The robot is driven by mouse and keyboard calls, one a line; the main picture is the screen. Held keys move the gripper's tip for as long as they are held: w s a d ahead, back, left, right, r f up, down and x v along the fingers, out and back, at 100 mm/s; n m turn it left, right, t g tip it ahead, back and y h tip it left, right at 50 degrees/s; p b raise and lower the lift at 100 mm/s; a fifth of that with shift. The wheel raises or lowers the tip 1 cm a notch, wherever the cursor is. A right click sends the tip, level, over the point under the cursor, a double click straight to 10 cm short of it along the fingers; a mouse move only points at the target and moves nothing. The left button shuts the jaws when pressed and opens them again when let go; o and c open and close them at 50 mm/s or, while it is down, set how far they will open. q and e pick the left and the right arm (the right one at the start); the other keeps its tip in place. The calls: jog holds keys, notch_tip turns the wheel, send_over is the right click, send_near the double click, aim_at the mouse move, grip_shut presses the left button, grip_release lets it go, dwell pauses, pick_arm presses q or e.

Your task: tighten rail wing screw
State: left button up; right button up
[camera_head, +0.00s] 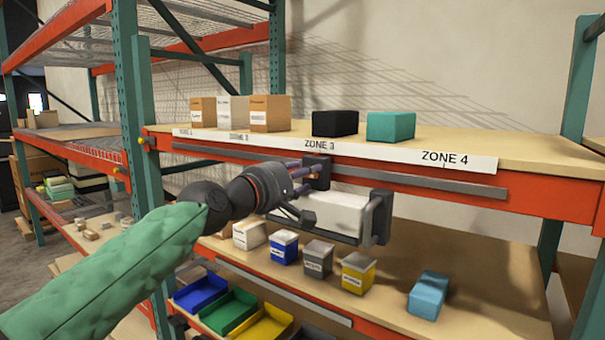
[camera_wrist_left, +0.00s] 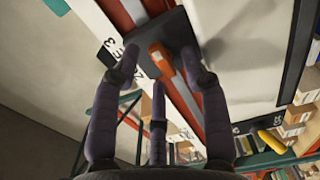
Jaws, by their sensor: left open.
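A white console box (camera_head: 340,213) hangs in front of the upper shelf's rail, between a left dark bracket (camera_head: 318,172) and a right dark bracket (camera_head: 380,216). My left gripper (camera_head: 306,190) is at the left bracket, its fingers partly covering it. In the left wrist view, the dark bracket (camera_wrist_left: 170,32) lies ahead of the gripper's spread purple fingers (camera_wrist_left: 160,72). An orange piece, seemingly the wing screw (camera_wrist_left: 162,60), stands on the bracket between the fingertips. The fingers look apart from it; contact cannot be told. The screw is not clear in the head view. My right gripper is not in view.
The grey rail (camera_head: 425,181) runs along the orange shelf beam under the ZONE labels. Boxes stand above, including a black box (camera_head: 335,123) and teal box (camera_head: 391,126). Below are small bins, a light-blue box (camera_head: 428,295) and coloured trays. A green upright (camera_head: 130,110) stands left.

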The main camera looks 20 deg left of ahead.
pick_arm(q)
jog(key=shift+w+d, duration=0.1)
jog(key=shift+w, duration=0.15)
grip_shut()
